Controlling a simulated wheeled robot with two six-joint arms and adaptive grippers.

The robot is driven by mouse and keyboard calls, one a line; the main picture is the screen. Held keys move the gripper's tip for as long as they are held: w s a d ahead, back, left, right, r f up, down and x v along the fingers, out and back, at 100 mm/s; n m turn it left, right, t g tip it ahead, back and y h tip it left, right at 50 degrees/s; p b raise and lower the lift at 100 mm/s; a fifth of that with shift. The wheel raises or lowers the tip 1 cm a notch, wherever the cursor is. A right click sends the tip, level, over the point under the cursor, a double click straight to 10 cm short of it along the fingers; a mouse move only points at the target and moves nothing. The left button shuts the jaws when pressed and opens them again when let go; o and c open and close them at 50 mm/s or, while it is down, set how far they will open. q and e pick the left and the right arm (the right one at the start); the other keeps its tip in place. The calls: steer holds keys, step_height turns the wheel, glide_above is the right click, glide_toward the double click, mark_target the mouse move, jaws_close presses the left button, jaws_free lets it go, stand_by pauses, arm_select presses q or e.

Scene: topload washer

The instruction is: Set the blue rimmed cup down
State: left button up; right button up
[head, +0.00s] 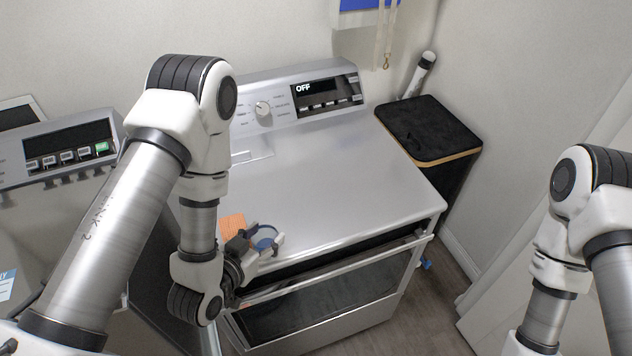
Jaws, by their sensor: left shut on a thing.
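The blue rimmed cup (264,242) shows between the fingers of my left gripper (262,241), at the front left edge of the silver appliance top (330,185). My left gripper is shut on the cup. I see into the cup from above, and its lower part is hidden, so I cannot tell whether its base touches the surface. An orange-brown patterned piece (233,226) lies just behind and left of the cup, partly hidden by my gripper. My right arm shows at the right edge, but its gripper is outside the view.
The appliance top is broad and clear behind and right of the cup. A control panel (290,100) reading OFF rises at its back. A front handle bar (340,267) runs below the edge. A black-topped bin (425,130) stands at right, and another appliance panel (65,150) at left.

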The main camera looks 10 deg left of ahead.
mark_target(270, 228)
arm_select(q)
steer(key=b+x, duration=0.1)
steer(key=b, duration=0.5)
steer(key=shift+w+a+f+b, duration=0.1)
steer(key=shift+w+f+b, duration=0.1)
steer(key=shift+w+b, duration=0.1)
steer(key=w+b, duration=0.2)
steer(key=b, duration=0.1)
steer(key=shift+w+d+f, duration=0.1)
steer(key=shift+w+d, duration=0.25)
steer(key=shift+d, duration=0.05)
steer(key=p+x, duration=0.1)
steer(key=x, duration=0.2)
steer(key=p+x, duration=0.2)
steer(key=x, duration=0.1)
steer(key=r+p+x, duration=0.1)
steer(key=x, duration=0.2)
steer(key=shift+w+d+f, duration=0.15)
steer(key=shift+w, duration=0.4)
steer(key=shift+f, duration=0.35)
steer(key=shift+s+f, duration=0.1)
steer(key=o, duration=0.7)
steer(key=shift+f, duration=0.1)
steer(key=o, duration=0.4)
